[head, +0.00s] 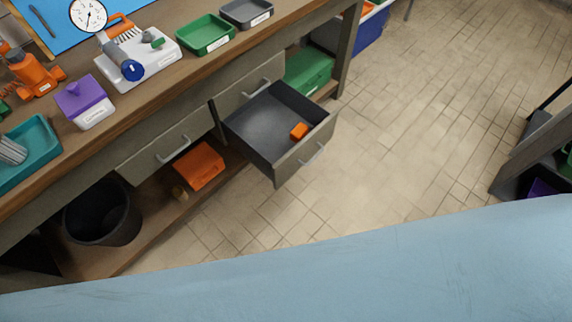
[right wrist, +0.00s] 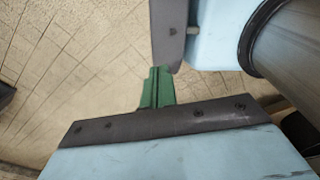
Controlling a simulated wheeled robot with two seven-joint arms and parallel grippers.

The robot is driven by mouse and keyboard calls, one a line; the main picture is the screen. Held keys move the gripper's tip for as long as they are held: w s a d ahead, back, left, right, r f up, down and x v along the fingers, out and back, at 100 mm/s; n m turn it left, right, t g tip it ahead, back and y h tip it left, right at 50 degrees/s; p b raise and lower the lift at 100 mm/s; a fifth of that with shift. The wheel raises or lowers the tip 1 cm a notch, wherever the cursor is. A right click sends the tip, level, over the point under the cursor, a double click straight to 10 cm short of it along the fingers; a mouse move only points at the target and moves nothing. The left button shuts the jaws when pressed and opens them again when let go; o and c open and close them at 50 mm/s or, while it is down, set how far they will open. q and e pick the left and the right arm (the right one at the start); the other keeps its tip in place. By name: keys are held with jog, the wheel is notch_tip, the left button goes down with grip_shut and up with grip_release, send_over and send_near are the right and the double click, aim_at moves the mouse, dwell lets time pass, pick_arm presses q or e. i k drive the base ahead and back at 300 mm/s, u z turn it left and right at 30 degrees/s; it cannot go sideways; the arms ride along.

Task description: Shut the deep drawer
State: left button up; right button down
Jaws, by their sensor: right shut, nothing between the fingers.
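The deep drawer (head: 306,152) is pulled out from under the workbench in the head view. It has a dark grey inside, a grey-brown front and a light bar handle (head: 313,155). My right gripper (right wrist: 157,88) shows in the right wrist view as green fingers, shut and empty, above the tiled floor. The drawer cannot be made out in that view. Neither gripper shows in the head view, so I cannot tell how far the right one is from the drawer.
Two shallower drawers, left (head: 165,147) and upper (head: 249,88), are closed. The bench top (head: 150,92) carries trays, a gauge and a purple-lidded box. A black bin (head: 103,215) and orange box (head: 199,166) stand on the lower shelf. Tiled floor (head: 420,110) right of the drawer is clear.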

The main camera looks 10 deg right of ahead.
aim_at(260, 130)
jog(key=u, duration=1.1)
jog(key=i, duration=0.65)
jog(key=z, duration=1.3)
